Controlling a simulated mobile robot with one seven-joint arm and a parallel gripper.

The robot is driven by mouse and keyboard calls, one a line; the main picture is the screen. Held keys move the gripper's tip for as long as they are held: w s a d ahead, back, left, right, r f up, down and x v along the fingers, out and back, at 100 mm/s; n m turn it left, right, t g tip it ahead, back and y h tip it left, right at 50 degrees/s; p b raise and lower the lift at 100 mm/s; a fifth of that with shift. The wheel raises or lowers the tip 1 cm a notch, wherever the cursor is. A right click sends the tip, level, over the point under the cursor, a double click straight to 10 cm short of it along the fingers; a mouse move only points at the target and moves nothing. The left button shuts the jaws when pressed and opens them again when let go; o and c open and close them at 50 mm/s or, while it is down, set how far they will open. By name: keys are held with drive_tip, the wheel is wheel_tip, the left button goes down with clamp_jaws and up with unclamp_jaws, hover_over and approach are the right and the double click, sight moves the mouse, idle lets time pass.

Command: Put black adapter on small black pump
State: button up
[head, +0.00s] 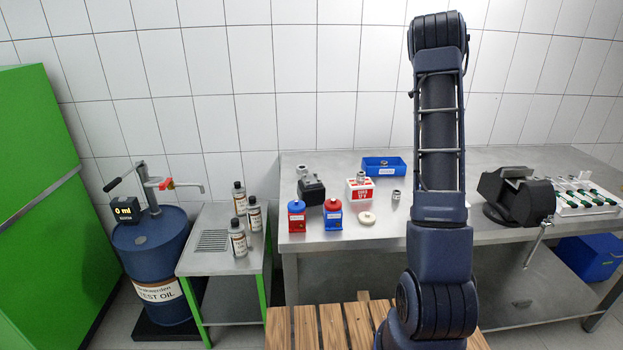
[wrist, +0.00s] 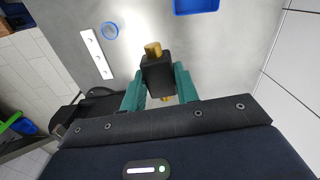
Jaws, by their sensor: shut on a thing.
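My gripper (wrist: 158,85) has teal fingers and is shut on a small black block with brass fittings (wrist: 158,72) at its top and underside, above a grey metal surface. I cannot tell whether this is the adapter or the pump. In the head view my arm stands upright at right of centre, and the gripper and held block do not show. A black block with a silver fitting on top (head: 312,190) sits on the bench at left. Which task object it is I cannot tell.
On the bench (head: 470,160) stand red and blue bottles (head: 297,216), a red and white block (head: 359,189), a metal fitting (head: 396,198), a pale disc (head: 367,218), a blue tray (head: 384,166), a black vice (head: 516,196) and a white rack (head: 588,199).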

drive_tip(key=a+r+n, duration=0.2)
drive_tip(key=a, duration=1.3)
wheel_tip(320, 180, up, 4)
drive_tip(key=n, duration=0.6)
hover_over(311, 177)
wheel_tip(311, 177, down, 20)
drive_tip(key=shift+s+r, duration=0.15)
drive_tip(key=shift+r, duration=0.1)
drive_tip(key=shift+f, duration=0.1)
drive_tip(key=o, duration=1)
wheel_tip(311, 177, up, 12)
drive_tip(key=shift+r, duration=0.15)
